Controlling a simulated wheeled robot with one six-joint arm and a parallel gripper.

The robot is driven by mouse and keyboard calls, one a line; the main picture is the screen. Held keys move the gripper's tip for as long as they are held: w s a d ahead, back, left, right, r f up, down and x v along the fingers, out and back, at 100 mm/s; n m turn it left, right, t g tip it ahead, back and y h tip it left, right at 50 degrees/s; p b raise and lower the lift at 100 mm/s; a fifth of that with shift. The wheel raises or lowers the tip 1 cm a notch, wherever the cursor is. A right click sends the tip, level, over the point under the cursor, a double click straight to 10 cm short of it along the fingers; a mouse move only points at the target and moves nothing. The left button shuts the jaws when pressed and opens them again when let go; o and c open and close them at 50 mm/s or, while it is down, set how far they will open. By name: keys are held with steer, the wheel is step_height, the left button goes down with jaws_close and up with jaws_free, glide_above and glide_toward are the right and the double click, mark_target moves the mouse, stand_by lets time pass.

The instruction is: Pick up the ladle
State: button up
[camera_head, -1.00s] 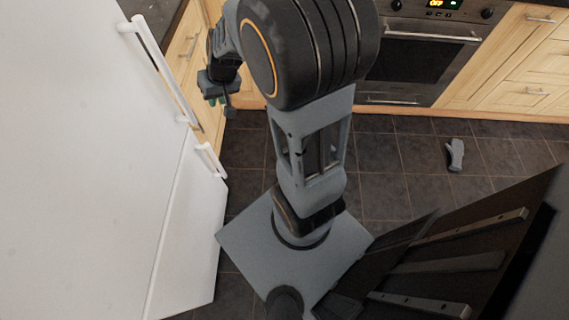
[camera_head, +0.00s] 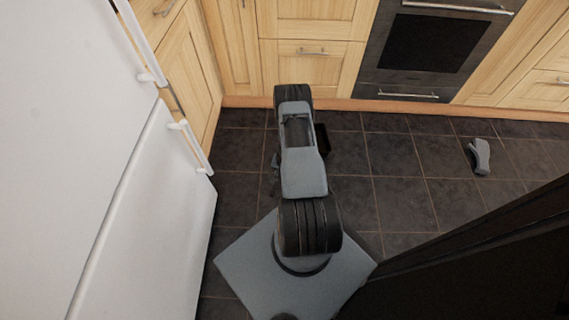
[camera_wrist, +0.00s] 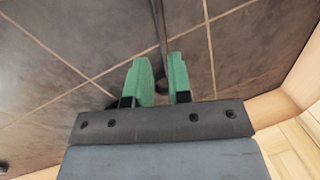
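A thin dark shaft (camera_wrist: 159,25), which looks like the ladle's handle, runs down from the top edge of the wrist view to between the fingers. Its lower end is dark and unclear, and I cannot make out the bowl. My gripper (camera_wrist: 159,72) has green fingers set apart, with a gap between them, pointing at the dark tiled floor. The shaft lines up with that gap; I cannot tell whether it touches a finger. In the head view my own arm hides the gripper, and I cannot make out the ladle there.
A grey oven mitt (camera_head: 480,157) lies on the tiled floor (camera_head: 400,200) at right. Wooden cabinets (camera_head: 310,65) and an oven (camera_head: 430,45) stand at the back. A white fridge (camera_head: 110,170) stands close on the left. A dark panel (camera_head: 480,265) is at lower right.

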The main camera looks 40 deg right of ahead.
steer(key=f+b, duration=0.1)
steer(key=f, duration=0.1)
steer(key=f+b, duration=0.1)
steer(key=f, duration=0.2)
steer(key=w+f+b, duration=0.1)
steer(key=f, duration=0.2)
steer(key=shift+a+f+b, duration=0.2)
steer(key=shift+a+b, duration=0.15)
steer(key=shift+a, duration=0.05)
steer(key=f+b, duration=0.3)
steer(key=w+f+b, duration=0.1)
steer(key=f, duration=0.1)
steer(key=shift+a+f, duration=0.25)
steer(key=shift+a, duration=0.1)
steer(key=shift+r, duration=0.1)
jaws_close()
